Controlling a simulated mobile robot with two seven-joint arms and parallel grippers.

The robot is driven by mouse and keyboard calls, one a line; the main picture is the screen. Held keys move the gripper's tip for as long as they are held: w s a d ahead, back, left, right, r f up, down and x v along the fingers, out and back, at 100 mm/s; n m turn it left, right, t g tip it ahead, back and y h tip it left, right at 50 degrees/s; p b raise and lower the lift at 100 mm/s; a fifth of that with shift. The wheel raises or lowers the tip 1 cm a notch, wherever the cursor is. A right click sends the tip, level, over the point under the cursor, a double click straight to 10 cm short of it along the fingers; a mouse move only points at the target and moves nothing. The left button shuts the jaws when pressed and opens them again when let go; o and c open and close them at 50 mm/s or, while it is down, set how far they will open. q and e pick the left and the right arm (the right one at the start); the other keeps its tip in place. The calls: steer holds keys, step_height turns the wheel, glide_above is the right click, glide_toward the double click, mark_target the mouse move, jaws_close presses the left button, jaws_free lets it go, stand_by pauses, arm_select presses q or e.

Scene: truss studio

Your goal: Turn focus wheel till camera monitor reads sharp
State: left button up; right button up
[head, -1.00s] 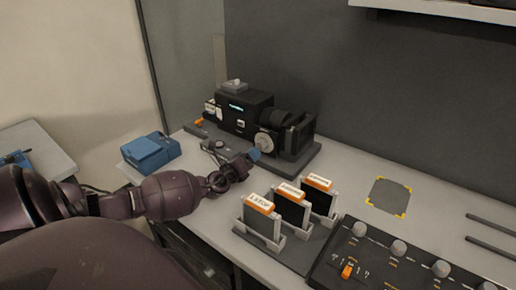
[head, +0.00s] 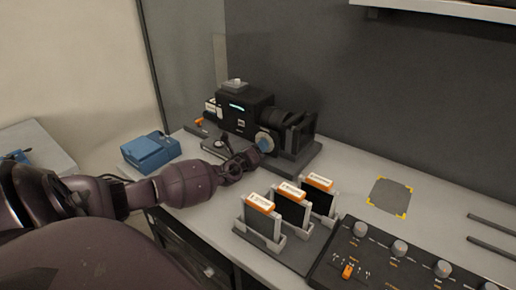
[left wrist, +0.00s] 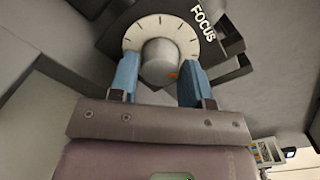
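The camera (head: 240,112) stands on a dark base at the back of the bench, with a small lit cyan readout (head: 237,106) on its side, too small to read. The focus wheel (head: 264,141) is a pale dial on the camera's side; the left wrist view shows its tick-marked face and grey central knob (left wrist: 160,62), with an orange mark and the word FOCUS beside it. My left gripper (head: 266,148) is at the wheel. In the left wrist view its blue fingers (left wrist: 159,80) are open, one on each side of the knob, with gaps visible. My right gripper is out of view.
Several orange-labelled cartridges (head: 292,207) stand in a rack in front of the camera. A control panel (head: 350,255) with knobs is at front right. The bench around the grey marked pad (head: 390,195) is clear.

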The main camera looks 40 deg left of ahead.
arm_select(q)
steer(key=c, duration=0.5)
steer(key=shift+m, duration=0.8)
steer(key=shift+m+b, duration=0.4)
steer(key=shift+m, duration=2.4)
